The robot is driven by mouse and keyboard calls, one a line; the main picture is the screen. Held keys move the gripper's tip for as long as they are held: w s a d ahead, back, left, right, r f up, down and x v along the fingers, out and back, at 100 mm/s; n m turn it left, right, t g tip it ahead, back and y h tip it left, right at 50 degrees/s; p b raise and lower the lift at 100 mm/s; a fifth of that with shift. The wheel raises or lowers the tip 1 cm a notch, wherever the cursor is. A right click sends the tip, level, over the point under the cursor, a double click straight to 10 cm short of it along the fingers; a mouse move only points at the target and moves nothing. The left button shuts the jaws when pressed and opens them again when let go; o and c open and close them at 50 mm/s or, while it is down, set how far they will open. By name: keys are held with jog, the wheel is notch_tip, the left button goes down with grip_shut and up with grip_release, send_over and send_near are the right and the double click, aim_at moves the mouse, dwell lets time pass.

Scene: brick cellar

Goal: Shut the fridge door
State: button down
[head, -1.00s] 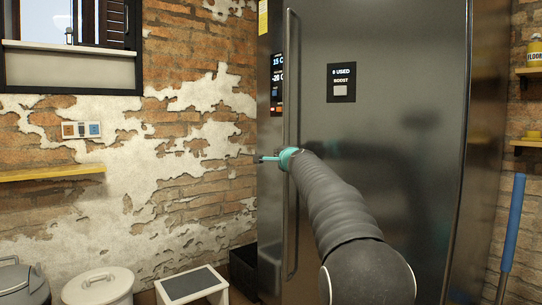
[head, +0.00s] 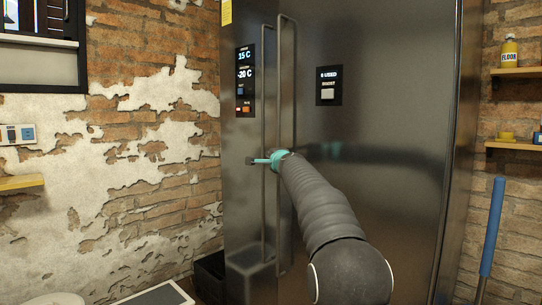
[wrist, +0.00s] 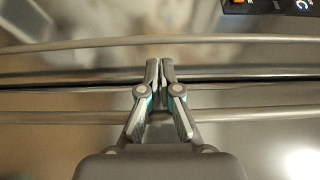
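The tall dark steel fridge has a right door (head: 390,115) with a small display and a left door (head: 240,190) with a temperature panel. Two long vertical handles stand side by side at the seam: the left handle (head: 264,95) and the right handle (head: 294,95). My gripper (head: 254,161) is at mid-height in front of the seam, by the handles. In the wrist view, its fingers (wrist: 160,64) are together with nothing seen between them. Both handles cross that view as bars, with a dark seam line between. I cannot tell whether a small gap is left there.
A brick wall (head: 150,150) with peeling plaster is at left, with a yellow shelf (head: 20,182). A dark bin (head: 209,275) and a dark-topped stool (head: 160,294) are low at left. A blue-handled pole (head: 492,225) and small shelves (head: 512,72) are at right.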

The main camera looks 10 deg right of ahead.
jog(key=shift+w+d, duration=0.1)
jog(key=shift+d, duration=0.2)
jog(key=shift+a, duration=0.15)
